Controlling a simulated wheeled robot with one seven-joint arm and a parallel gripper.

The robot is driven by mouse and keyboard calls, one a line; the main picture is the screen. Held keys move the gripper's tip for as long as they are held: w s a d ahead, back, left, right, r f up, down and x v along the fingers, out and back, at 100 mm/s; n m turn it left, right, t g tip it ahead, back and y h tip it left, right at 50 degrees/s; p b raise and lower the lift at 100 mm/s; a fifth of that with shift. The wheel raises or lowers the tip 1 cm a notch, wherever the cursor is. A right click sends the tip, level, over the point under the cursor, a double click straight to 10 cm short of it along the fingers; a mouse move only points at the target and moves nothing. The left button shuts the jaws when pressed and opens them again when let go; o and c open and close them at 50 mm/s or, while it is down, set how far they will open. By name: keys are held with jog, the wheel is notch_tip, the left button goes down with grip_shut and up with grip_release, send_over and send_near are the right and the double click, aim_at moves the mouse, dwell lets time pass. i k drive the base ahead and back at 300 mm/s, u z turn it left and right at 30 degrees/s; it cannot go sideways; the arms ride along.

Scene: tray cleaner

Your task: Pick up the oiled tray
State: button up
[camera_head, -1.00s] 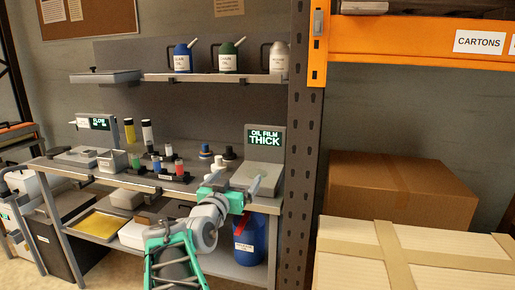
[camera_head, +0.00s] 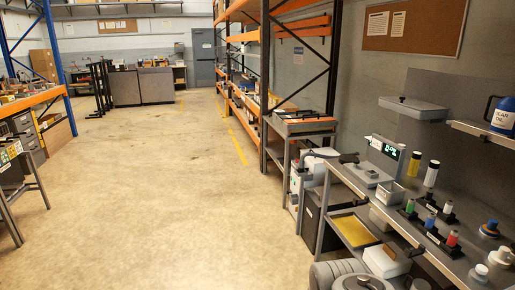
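I cannot tell which tray is the oiled one. A yellow-surfaced tray (camera_head: 352,230) lies on the lower shelf of the workbench (camera_head: 395,222) at the right. The film gauge whose display read "OIL FILM THICK" in the earlier frame is outside the current view. My gripper is not in view; only grey rounded parts of my arm show at the bottom edge, so whether it holds anything is hidden.
Small coloured bottles (camera_head: 430,222) and a scale-like device with a display (camera_head: 385,148) stand on the bench. A blue oil can (camera_head: 502,116) is on the upper shelf. A dark bin (camera_head: 312,220) stands at the bench's left end. The floor (camera_head: 170,200) to the left is wide and clear.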

aim_at(355, 233)
jog(key=z, duration=0.1)
jog(key=i, duration=1.55)
jog(key=z, duration=0.25)
